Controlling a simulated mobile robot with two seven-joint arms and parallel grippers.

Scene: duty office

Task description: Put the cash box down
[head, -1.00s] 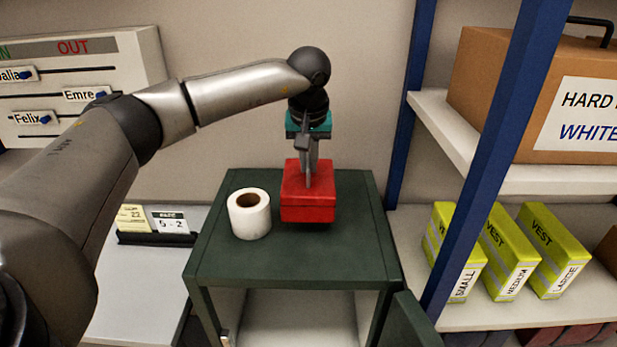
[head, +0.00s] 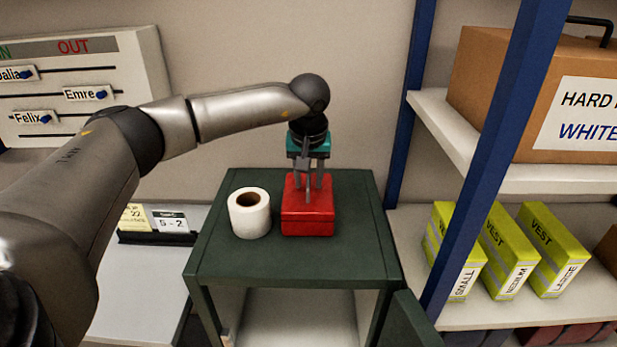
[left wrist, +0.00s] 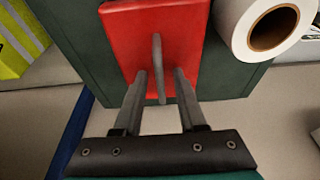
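The red cash box (head: 308,224) sits flat on the dark green cabinet top (head: 270,268), just right of the paper roll. My left gripper (head: 309,190) is above it, pointing down, with its two fingers spread. In the left wrist view, the box (left wrist: 120,40) shows its lid and upright handle (left wrist: 157,65). The handle stands between the open fingers of my left gripper (left wrist: 160,75), with a gap visible on each side. My right gripper is in neither view.
A white paper roll (head: 249,213) stands close to the box's left side. Blue shelf uprights (head: 474,180) and yellow vest packs (head: 508,255) are to the right. The cabinet's front door (head: 414,322) hangs open. The cabinet top's front is clear.

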